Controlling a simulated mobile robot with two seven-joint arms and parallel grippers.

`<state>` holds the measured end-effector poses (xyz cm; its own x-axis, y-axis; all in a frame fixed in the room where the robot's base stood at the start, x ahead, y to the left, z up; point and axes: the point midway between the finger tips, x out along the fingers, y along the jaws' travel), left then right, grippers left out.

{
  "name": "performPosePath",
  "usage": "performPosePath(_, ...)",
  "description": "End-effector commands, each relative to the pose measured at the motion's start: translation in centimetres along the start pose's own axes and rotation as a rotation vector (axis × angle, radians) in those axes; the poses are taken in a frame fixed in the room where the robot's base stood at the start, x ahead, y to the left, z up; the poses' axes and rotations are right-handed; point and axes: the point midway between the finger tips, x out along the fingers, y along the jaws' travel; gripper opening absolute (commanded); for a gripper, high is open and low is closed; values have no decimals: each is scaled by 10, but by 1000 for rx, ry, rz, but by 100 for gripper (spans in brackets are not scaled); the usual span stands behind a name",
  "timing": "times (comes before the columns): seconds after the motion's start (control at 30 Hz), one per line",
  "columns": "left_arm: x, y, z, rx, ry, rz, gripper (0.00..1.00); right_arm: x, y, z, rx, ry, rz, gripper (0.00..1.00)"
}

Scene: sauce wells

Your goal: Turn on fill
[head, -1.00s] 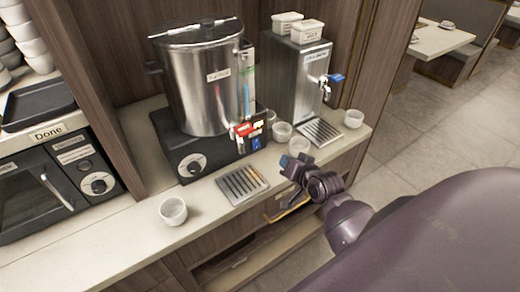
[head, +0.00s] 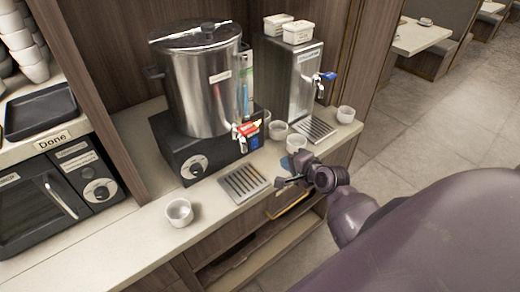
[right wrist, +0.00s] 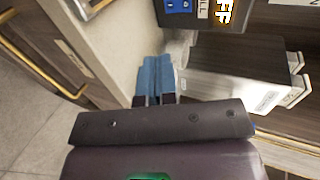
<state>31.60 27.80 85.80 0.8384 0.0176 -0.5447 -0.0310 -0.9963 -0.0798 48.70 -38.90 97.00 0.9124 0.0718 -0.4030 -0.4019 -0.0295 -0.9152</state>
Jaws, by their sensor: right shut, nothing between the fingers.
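A steel urn (head: 203,82) stands on a black base (head: 178,152) with a round knob (head: 193,167) on its front. Red (head: 247,128) and blue (head: 256,142) labelled parts sit by its tap. In the right wrist view a dark panel (right wrist: 215,17) at the top edge bears a blue patch and partly cut-off lettering, "LL" and "FF". My right gripper (head: 286,163) has blue fingertips, is shut and empty, and hovers near the counter's front edge, right of the drip tray. Its fingers also show in the right wrist view (right wrist: 155,75). No contact is visible. My left gripper is out of view.
A steel dispenser (head: 291,75) with a blue-handled tap stands right of the urn. Drip trays (head: 245,183) and (head: 314,129) lie in front. White cups (head: 179,211) and (head: 346,114) stand on the counter (head: 140,232). An oven (head: 45,200) is at left.

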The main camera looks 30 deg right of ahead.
Motion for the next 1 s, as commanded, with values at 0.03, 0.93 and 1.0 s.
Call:
performPosePath(0.03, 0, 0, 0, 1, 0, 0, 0, 0, 0, 0, -1, 0, 0, 0)
performPosePath(0.93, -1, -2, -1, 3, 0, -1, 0, 108, -3, 0, -3, 0, -1, 0)
performPosePath(1.0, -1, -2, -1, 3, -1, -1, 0, 116, -6, 0, -3, 0, -1, 0)
